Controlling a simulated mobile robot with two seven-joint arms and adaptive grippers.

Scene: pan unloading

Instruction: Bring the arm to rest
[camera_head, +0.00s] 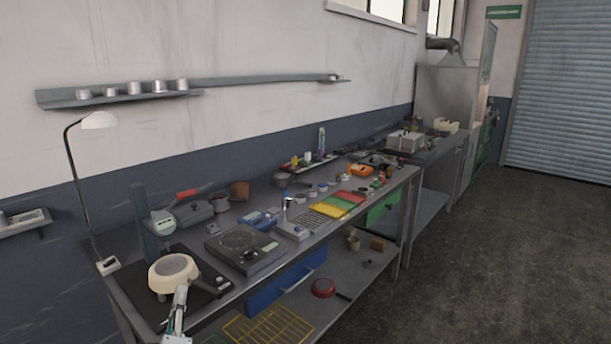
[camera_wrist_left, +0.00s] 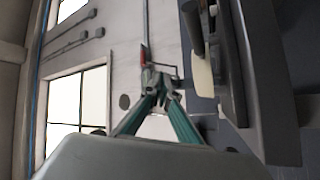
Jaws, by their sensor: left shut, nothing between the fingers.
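My left gripper (camera_head: 181,292) shows at the bottom of the head view, in front of the left end of the workbench (camera_head: 408,180). In the left wrist view its teal fingers (camera_wrist_left: 157,84) come together at the tips, with nothing between them. A round cream thing (camera_head: 172,266) appears just behind the gripper in the head view, over the black mat (camera_head: 187,307). I cannot tell whether they touch. My right gripper is out of view.
A dark hotplate (camera_head: 241,247) stands right of the mat. A desk lamp (camera_head: 88,180) rises at the bench's left end. A yellow wire rack (camera_head: 268,327) and a red pan (camera_head: 323,288) lie on the lower shelf. The floor (camera_head: 500,265) at right is clear.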

